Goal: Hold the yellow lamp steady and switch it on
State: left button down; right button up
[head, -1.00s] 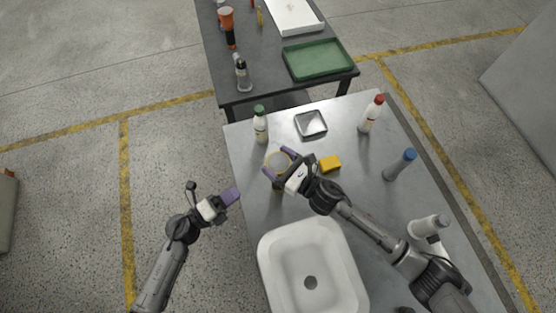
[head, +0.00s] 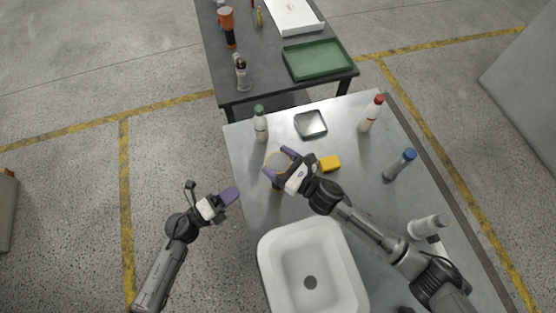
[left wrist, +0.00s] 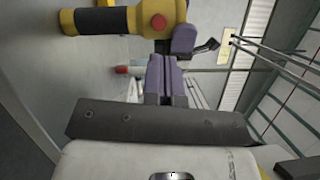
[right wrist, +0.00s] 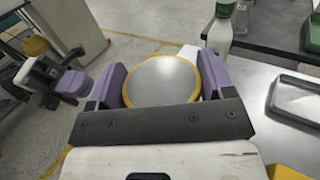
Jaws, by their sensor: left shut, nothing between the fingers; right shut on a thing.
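The yellow lamp (head: 278,159) stands upright near the left edge of the grey table. Its round lens with a yellow rim (right wrist: 162,80) faces up between the fingers of my right gripper (head: 279,163), which is shut on it. In the left wrist view the lamp's yellow and black body (left wrist: 120,20) shows a red button (left wrist: 159,22) on its side. My left gripper (head: 231,195) is shut and empty, left of the lamp and apart from it. Its purple fingers (left wrist: 165,75) are close together, below the button in that picture. The lamp's lower body is partly hidden in the head view.
A white basin (head: 268,262) stands in front of the lamp. A yellow block (head: 330,163), a dark metal tray (head: 311,124), a green-capped bottle (head: 260,126), a red-capped bottle (head: 371,114) and a blue-capped bottle (head: 399,165) stand around. A second table holds a green tray (head: 318,60).

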pick_arm(q)
jog(key=w+d+n+t+y, duration=0.3)
jog(key=w+d+n+y, duration=0.2)
jog(key=n, duration=1.2)
jog(key=shift+d+n+y, duration=0.3)
jog(key=shift+y, duration=0.9)
jog(key=shift+w+d, duration=0.15)
dwell(1.1)
